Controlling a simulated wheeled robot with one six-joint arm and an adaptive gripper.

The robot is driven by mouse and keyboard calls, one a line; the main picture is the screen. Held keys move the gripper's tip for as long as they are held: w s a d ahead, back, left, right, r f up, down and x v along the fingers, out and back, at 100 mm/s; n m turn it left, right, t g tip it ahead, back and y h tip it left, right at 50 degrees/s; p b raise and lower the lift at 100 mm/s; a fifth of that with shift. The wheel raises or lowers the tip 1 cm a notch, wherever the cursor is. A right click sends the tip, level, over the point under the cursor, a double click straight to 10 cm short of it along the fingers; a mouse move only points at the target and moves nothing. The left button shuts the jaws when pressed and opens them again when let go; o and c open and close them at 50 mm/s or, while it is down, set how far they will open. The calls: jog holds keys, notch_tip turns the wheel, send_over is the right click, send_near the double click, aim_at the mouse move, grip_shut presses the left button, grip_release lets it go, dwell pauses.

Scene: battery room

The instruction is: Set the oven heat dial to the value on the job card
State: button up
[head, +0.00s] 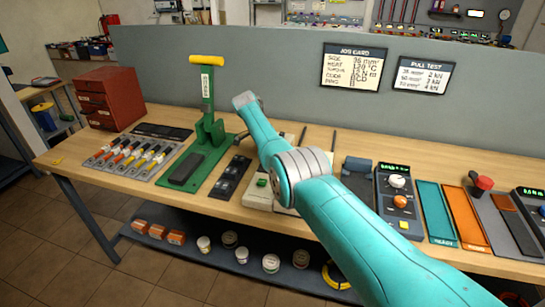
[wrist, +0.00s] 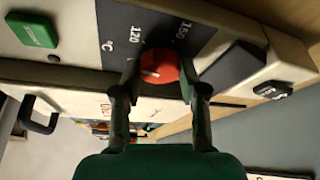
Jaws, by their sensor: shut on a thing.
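The oven's red heat dial (wrist: 160,66) sits between the two fingertips of my gripper (wrist: 158,78) in the wrist view; the fingers are shut on its sides. A short white mark shows on the dial's face. The dark scale plate (wrist: 225,40) beside it shows 120, 150 and °C; other figures are hidden. The oven's cream body carries a green button (wrist: 33,30), seen also in the head view (head: 262,183), where my arm covers the dial. The job card (head: 352,67) hangs on the grey panel; its HEAT line looks like 120 or 130 °C, too blurred to be sure.
A green lever press (head: 208,130) stands left of my arm, and a red drawer box (head: 108,98) beyond it. A pull test card (head: 423,76) hangs right of the job card. A unit with knobs (head: 397,200) and coloured mats lie to the right.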

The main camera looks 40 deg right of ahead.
dwell(0.6)
jog(key=o, duration=1.1)
jog(key=shift+o, duration=0.2)
jog(key=v, duration=0.7)
jog(key=shift+a+r, duration=0.2)
jog(key=shift+w, duration=0.1)
